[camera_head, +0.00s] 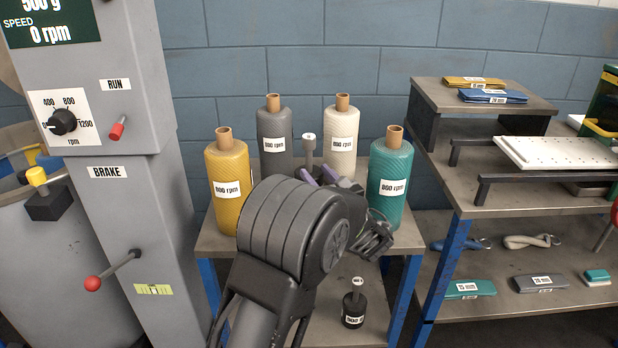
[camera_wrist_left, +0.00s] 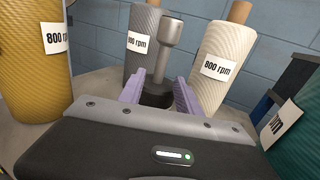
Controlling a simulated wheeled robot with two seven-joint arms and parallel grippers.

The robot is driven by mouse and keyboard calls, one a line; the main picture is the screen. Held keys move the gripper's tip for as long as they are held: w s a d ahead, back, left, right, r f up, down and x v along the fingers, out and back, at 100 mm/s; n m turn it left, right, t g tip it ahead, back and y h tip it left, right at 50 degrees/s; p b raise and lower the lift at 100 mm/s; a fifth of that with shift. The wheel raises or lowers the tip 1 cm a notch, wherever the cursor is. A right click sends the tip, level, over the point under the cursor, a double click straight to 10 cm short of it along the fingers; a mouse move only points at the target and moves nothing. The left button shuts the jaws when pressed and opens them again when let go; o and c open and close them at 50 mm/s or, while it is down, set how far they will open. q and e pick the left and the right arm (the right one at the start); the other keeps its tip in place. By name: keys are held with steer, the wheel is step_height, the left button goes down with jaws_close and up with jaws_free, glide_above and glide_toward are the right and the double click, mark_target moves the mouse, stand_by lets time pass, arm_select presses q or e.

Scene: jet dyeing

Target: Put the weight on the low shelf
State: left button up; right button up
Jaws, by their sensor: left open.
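A weight with a grey knobbed stem (camera_head: 309,148) stands upright on the top of a small blue-legged stand (camera_head: 214,238), among the yarn cones. In the left wrist view, the weight (camera_wrist_left: 165,45) has a dark base low between the purple fingers of my left gripper (camera_wrist_left: 160,92). The left gripper (camera_head: 318,178) is open, with a finger on each side of the weight; contact cannot be told. In the head view, my arm hides the weight's lower part. A second, black weight (camera_head: 353,304) stands on the stand's low shelf (camera_head: 328,328). My right gripper is not in view.
Yellow (camera_head: 228,185), grey (camera_head: 274,135), cream (camera_head: 341,140) and teal (camera_head: 389,182) cones stand close around my left gripper. A grey machine with levers (camera_head: 130,190) is at the left. A shelved bench (camera_head: 470,200) is at the right. The low shelf has bare room beside the black weight.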

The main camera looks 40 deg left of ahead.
mark_target(304, 165)
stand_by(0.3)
arm_select(q)
steer(key=shift+x, duration=1.25)
steer(key=b+x, duration=0.1)
steer(key=x, duration=0.4)
steer(key=shift+a+r, duration=0.15)
steer(key=shift+r, duration=0.05)
steer(key=shift+c, duration=0.3)
jaws_close()
stand_by(0.6)
